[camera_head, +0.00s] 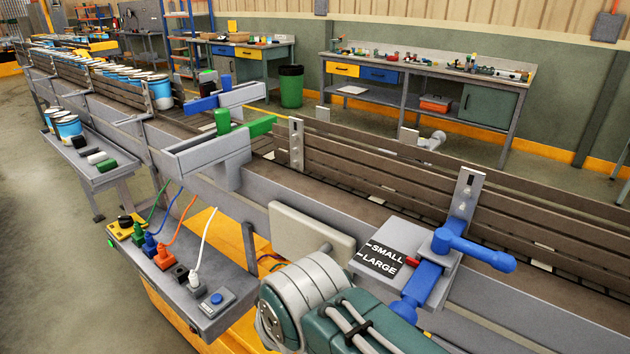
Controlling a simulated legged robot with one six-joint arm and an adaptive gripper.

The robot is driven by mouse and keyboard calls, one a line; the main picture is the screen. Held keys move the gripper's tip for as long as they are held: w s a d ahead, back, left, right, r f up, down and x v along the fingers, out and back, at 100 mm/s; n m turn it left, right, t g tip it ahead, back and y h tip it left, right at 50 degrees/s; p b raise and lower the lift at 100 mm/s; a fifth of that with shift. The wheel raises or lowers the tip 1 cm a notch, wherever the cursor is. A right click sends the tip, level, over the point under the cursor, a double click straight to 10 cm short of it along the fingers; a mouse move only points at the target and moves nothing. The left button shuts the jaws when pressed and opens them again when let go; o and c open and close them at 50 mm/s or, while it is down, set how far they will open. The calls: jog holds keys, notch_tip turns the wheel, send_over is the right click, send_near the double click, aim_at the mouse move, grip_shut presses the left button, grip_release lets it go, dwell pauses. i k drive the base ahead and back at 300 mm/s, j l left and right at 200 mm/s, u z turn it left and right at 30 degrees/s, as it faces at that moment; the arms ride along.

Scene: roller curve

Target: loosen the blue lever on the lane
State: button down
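The blue lever (476,250) sits on a clamp on the near side of the lane (335,205), at the right. Its handle points right and slightly down from a round hub. It is on a blue sliding bar (425,282) that runs through a grey block. A black plate (385,257) beside it reads SMALL and LARGE. A red pointer (411,261) lies at the plate's right edge, near both words. I cannot tell which one it marks. My arm's grey and teal links fill the bottom middle, left of the bar. My gripper is out of view.
Wooden guide rails (400,175) line the lane. A green lever (262,126) and another blue lever (206,104) are farther back. A control box (190,280) with coloured plugs and cables stands at left. Several cans (160,92) are on the far lane.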

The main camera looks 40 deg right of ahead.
aim_at(444, 239)
jog(key=k+l+u, duration=0.1)
jog(key=u, duration=0.25)
jog(key=k+u, duration=0.4)
jog(key=k+l+z, duration=0.15)
jog(key=z, duration=0.35)
jog(key=k+l+z, duration=0.1)
jog(key=z, duration=0.25)
jog(key=k+l+z, duration=0.15)
jog(key=z, duration=0.25)
